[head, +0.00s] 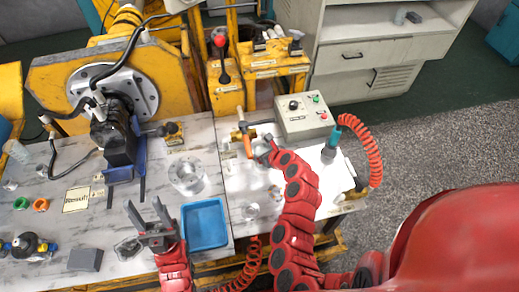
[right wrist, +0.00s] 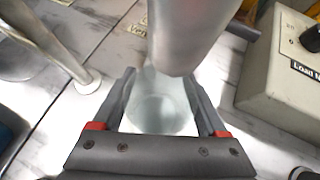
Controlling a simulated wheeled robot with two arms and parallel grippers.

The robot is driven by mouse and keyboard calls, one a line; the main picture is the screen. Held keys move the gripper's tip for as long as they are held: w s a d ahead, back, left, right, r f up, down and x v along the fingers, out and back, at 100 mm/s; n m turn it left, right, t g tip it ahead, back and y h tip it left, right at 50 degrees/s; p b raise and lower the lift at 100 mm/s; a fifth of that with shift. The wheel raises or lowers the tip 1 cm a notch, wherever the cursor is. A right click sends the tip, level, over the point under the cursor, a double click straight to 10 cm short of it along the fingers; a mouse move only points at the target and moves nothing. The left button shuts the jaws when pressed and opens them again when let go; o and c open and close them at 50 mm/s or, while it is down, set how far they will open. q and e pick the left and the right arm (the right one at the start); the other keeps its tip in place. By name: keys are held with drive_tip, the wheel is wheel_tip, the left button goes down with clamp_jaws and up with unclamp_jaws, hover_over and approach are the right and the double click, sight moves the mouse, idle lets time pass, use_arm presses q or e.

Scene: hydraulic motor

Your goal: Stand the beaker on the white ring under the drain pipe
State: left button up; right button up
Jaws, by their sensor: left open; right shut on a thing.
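My right gripper (right wrist: 160,95) is shut on a clear glass beaker (right wrist: 160,112), which sits between its fingers. A thick grey metal pipe (right wrist: 190,35), which looks like the drain pipe, hangs over the beaker's far side in the right wrist view. In the head view my right gripper (head: 264,155) is beside the orange-handled valve (head: 247,145), and its beaker is hard to make out. I cannot make out the white ring; the beaker and gripper may hide it. I cannot tell whether the beaker touches the table. My left gripper (head: 147,212) is open and empty above the table's front.
A grey control box (head: 303,117) stands right of the pipe. A thin metal post (right wrist: 70,65) with a round white foot stands to the left in the right wrist view. A blue tray (head: 204,224) and a clear glass vessel (head: 187,177) lie between the arms.

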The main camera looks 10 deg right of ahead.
drive_tip(key=shift+f, duration=0.2)
drive_tip(key=o, duration=1.3)
drive_tip(key=shift+r, duration=0.15)
